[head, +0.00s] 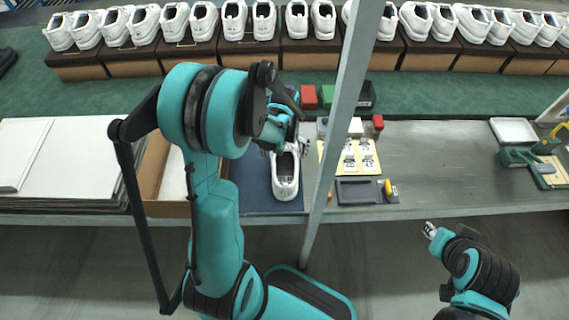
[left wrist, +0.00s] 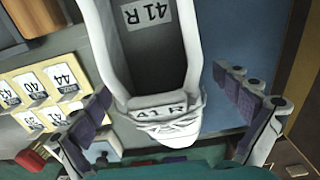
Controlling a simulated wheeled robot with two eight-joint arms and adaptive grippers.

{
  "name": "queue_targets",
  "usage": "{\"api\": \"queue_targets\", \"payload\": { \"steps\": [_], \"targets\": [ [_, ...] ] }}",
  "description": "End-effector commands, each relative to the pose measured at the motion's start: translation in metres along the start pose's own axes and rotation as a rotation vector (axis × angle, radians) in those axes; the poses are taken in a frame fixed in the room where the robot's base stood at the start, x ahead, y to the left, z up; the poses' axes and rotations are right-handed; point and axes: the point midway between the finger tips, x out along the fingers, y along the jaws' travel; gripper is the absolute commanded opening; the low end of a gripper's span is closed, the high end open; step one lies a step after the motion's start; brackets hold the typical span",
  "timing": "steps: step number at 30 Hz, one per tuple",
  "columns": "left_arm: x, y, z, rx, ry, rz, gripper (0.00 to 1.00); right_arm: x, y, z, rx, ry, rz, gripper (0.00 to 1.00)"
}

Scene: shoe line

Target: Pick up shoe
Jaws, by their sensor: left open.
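A white shoe (head: 286,178) lies on a dark blue mat (head: 252,185) on the bench in the head view. In the left wrist view the shoe (left wrist: 160,122) carries labels reading 41 R, one inside and one on the tongue. My left gripper (head: 292,143) is over the far end of the shoe. In the left wrist view the left gripper (left wrist: 163,88) is open, with one finger on each side of the shoe; contact cannot be told. My right gripper (head: 431,230) is in front of the bench, away from the shoe; its jaw gap is too small to read.
Several white shoes stand on brown boxes (head: 400,58) along the back. A yellow board with number cards (head: 349,157) and a dark tray (head: 358,191) lie right of a grey post (head: 340,110). An open cardboard box (head: 152,170) is left of the mat. The bench's right middle is clear.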

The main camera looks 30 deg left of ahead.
Motion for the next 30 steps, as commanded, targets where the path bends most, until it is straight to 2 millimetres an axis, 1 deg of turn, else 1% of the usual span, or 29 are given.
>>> {"api": "queue_targets", "payload": {
  "steps": [5, 6, 8, 9, 11, 12, 13, 20, 23, 26, 30],
  "targets": [
    [0.000, 0.000, 0.000, 0.000, 0.000, 0.000, 1.00, -0.001, 0.000, -0.001, 0.000, 0.000, 0.000, 0.29],
    [0.000, 0.000, 0.000, 0.000, 0.000, 0.000, 0.95, -0.001, 0.000, -0.001, 0.000, 0.000, 0.000, 0.29],
    [0.000, 0.000, 0.000, 0.000, 0.000, 0.000, 0.79, -0.001, 0.000, -0.001, 0.000, 0.000, 0.000, 0.29],
    [0.000, 0.000, 0.000, 0.000, 0.000, 0.000, 0.68, -0.001, 0.000, -0.001, 0.000, 0.000, 0.000, 0.29],
    [0.000, 0.000, 0.000, 0.000, 0.000, 0.000, 0.53, -0.001, 0.000, -0.001, 0.000, 0.000, 0.000, 0.29],
    [0.000, 0.000, 0.000, 0.000, 0.000, 0.000, 0.42, -0.001, 0.000, -0.001, 0.000, 0.000, 0.000, 0.29],
    [0.000, 0.000, 0.000, 0.000, 0.000, 0.000, 0.39, -0.001, 0.000, -0.001, 0.000, 0.000, 0.000, 0.29],
    [-0.001, 0.000, 0.000, 0.000, 0.000, 0.000, 0.39, -0.001, 0.000, -0.001, 0.000, 0.000, 0.000, 0.29],
    [-0.008, 0.000, 0.000, 0.000, 0.000, 0.000, 0.39, -0.004, 0.000, -0.003, 0.000, 0.000, 0.000, 0.29],
    [-0.025, 0.000, 0.000, 0.000, 0.000, 0.000, 0.39, -0.011, 0.000, -0.008, 0.000, 0.000, 0.000, 0.29],
    [-0.056, 0.000, 0.000, 0.000, 0.000, 0.000, 0.39, -0.022, 0.000, -0.016, 0.000, 0.000, 0.000, 0.29]
  ]
}}
